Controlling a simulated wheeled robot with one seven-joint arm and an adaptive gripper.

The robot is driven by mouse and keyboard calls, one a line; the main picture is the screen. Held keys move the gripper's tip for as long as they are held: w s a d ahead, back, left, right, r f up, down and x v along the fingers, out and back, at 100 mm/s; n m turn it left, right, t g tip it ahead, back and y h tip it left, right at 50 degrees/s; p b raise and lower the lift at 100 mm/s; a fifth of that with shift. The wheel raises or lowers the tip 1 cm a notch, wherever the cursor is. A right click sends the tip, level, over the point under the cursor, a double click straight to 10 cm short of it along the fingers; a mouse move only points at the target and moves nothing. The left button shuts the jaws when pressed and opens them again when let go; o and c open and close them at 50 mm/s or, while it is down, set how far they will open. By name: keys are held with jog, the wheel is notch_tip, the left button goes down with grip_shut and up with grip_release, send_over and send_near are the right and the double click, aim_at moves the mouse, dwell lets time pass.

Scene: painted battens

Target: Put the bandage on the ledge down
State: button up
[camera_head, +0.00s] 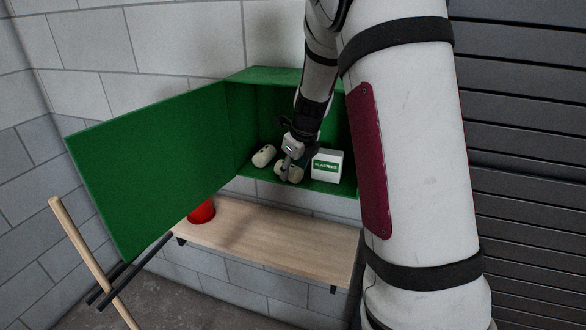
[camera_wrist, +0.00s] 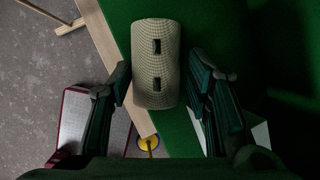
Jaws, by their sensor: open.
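A cream bandage roll (camera_head: 288,173) lies on the floor of the open green wall cabinet (camera_head: 242,130). My gripper (camera_head: 291,160) is at it, inside the cabinet. In the wrist view the roll (camera_wrist: 155,50), with a woven surface and two dark slots, lies between my open fingers (camera_wrist: 161,72). The left finger is close to its edge; a narrow gap shows at the right. I cannot tell whether either touches. A second pale roll (camera_head: 263,155) lies to the left in the cabinet. The wooden ledge (camera_head: 280,242) is below the cabinet; its edge shows in the wrist view (camera_wrist: 104,37).
A white box with a green label (camera_head: 328,165) stands right of my gripper in the cabinet. The green door (camera_head: 150,175) is swung open to the left. A red container (camera_head: 201,211) stands at the ledge's left end; the ledge's middle and right are clear.

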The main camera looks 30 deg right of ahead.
jog(key=s+a+r+n+y+p, duration=0.1)
jog(key=s+a+r+n+p, duration=0.1)
jog(key=s+a+r+n, duration=0.6)
jog(key=s+a+r+n+y+p, duration=0.1)
jog(key=s+a+r+n, duration=0.4)
jog(key=s+r+n, duration=0.4)
jog(key=s+a+n, duration=0.3)
jog(key=s+n, duration=0.4)
jog(key=s, duration=0.2)
jog(key=s+a+r+n+h, duration=0.1)
jog(key=s+a+n, duration=0.2)
jog(key=s+n, duration=0.5)
jog(key=shift+s+a+r+n+t, duration=0.15)
jog(key=shift+s+r+n+t, duration=0.15)
jog(key=shift+s+t, duration=0.1)
jog(key=shift+w, duration=0.1)
